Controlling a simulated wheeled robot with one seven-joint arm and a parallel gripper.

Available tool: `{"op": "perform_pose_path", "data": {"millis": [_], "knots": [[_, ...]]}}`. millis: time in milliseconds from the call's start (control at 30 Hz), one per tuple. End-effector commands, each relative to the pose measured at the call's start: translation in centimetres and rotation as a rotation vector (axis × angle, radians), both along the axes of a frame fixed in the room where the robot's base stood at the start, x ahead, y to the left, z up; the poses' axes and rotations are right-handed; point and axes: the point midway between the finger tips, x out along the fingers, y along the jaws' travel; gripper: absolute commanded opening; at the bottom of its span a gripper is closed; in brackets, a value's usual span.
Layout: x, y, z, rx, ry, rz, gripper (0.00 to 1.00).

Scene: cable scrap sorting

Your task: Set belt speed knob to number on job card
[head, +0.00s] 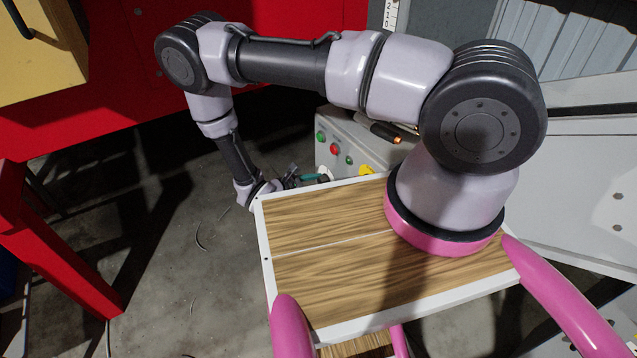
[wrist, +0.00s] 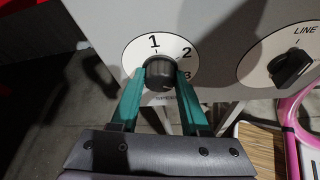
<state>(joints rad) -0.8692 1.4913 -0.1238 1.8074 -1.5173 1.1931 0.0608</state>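The belt speed knob (wrist: 160,76) is black and sits on a white round dial (wrist: 133,53) on a grey panel. The numbers 1, 2 and 3 show on the dial, with 1 at the top and 3 partly covered by a finger. I cannot tell which number the knob points to. My gripper (wrist: 161,80) has its green fingers on both sides of the knob, seemingly touching it. In the head view my gripper (head: 314,178) is at the front of the grey control box (head: 350,135). I cannot make out a job card in either view.
A second black knob marked LINE (wrist: 292,67) is to the right. The control box carries green buttons (head: 321,136), a red button (head: 334,149) and a yellow part (head: 366,170). A red machine (head: 130,80) stands left, a grey metal housing (head: 590,180) right.

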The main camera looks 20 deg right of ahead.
Motion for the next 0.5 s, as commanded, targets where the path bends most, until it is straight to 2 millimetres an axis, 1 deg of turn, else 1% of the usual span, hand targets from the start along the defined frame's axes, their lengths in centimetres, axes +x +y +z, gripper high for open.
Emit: {"op": "perform_pose_path", "data": {"millis": [267,500], "knots": [[0.07,0.05,0.03,-0.005,0.016,0.001,0.00],[0.15,0.08,0.04,-0.038,0.118,-0.001,0.00]]}}
